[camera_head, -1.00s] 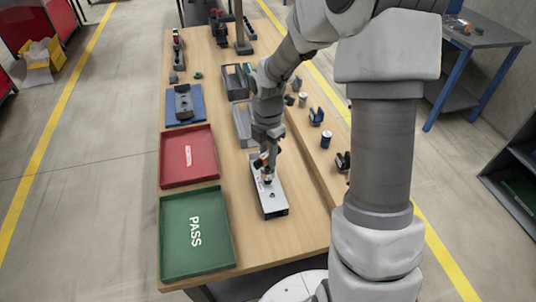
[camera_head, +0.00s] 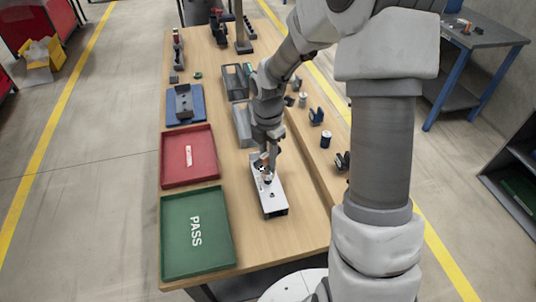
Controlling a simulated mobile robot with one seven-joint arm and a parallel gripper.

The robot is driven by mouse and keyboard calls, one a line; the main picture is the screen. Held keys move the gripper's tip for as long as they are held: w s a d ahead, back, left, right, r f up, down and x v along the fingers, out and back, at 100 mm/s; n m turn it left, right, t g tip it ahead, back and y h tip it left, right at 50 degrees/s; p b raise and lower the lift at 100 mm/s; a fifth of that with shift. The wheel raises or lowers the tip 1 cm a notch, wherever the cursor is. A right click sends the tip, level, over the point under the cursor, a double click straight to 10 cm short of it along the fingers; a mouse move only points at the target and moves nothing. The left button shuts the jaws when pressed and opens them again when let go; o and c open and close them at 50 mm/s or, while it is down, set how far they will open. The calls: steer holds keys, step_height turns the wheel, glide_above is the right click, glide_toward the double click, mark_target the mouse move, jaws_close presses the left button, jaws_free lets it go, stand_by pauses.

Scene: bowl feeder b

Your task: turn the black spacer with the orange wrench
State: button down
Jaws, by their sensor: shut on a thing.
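My gripper (camera_head: 266,168) points down over the far half of a light metal plate-like fixture (camera_head: 272,199) on the wooden table. It is shut on a small orange piece, which I take for the orange wrench (camera_head: 265,160); only bits of orange show between the fingers. A small dark round part sits on the near half of the fixture, but I cannot tell whether it is the black spacer. What lies directly under my gripper is hidden by the fingers.
A green PASS tray (camera_head: 228,246) and a red tray (camera_head: 213,172) lie left of the fixture. A blue mat with a dark holder (camera_head: 184,101) is farther back. Grey bins (camera_head: 242,124) stand behind my gripper. Several small parts, including a dark cylinder (camera_head: 326,140), line the right side.

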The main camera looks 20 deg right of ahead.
steer(key=shift+f+b, duration=0.6)
steer(key=shift+f, duration=0.4)
stand_by(0.6)
stand_by(0.3)
steer(key=shift+m, duration=1.1)
steer(key=shift+m+b, duration=0.45)
steer(key=shift+m, duration=0.75)
steer(key=shift+m, duration=1.2)
steer(key=shift+b, duration=0.3)
